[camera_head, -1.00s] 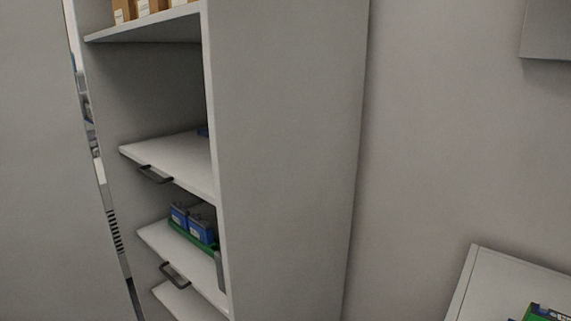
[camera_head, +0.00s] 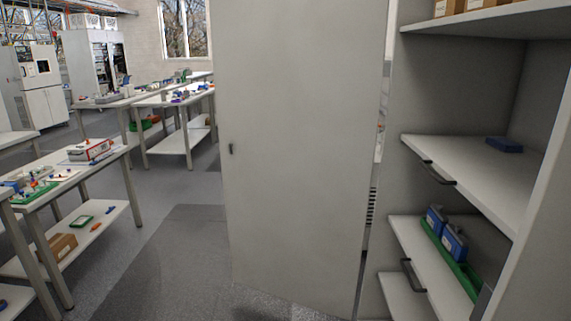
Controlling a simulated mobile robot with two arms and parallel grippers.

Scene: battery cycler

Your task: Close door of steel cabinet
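The steel cabinet (camera_head: 395,190) stands at the right of the head view with its shelves exposed. Its door (camera_head: 300,150) is a tall pale grey panel standing wide open to the left of the shelves. A small dark handle or latch (camera_head: 231,149) is near the door's left edge. A gap shows between the door and the cabinet side. Neither of my grippers is in the head view.
Blue batteries (camera_head: 445,232) sit in a green tray on a cabinet shelf, with a blue item (camera_head: 504,145) on the shelf above. Dark pull handles (camera_head: 437,173) stick out from shelf fronts. Worktables (camera_head: 75,172) stand at the left. Grey floor (camera_head: 175,255) is clear between them and the door.

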